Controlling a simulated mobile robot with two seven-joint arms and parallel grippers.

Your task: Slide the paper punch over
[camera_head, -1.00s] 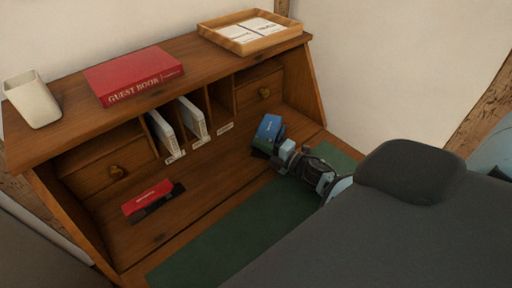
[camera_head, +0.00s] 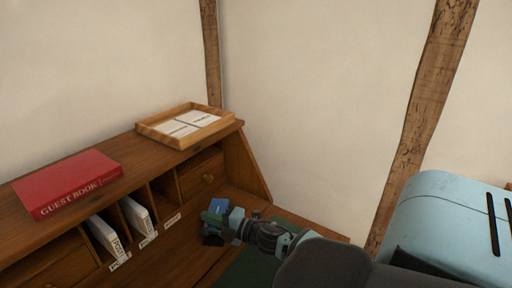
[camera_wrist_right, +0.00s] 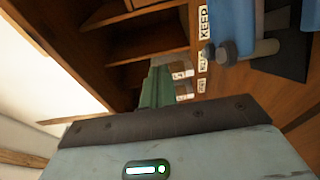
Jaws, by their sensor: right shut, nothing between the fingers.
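The paper punch, blue on top with a dark base, sits (camera_head: 219,205) on the desk surface in front of the right-hand pigeonholes in the head view. My right gripper (camera_head: 214,219) is at its near side, shut with nothing between its fingers, and partly hides it. I cannot tell from this view whether they touch. My left gripper is not in view.
The wooden desk hutch carries a red guest book (camera_head: 68,183) and a wooden tray (camera_head: 160,139) with cards (camera_head: 199,118). White envelopes (camera_head: 136,214) stand in the pigeonholes. A green mat (camera_head: 247,268) lies under my right arm. A wall is beyond the desk's right side.

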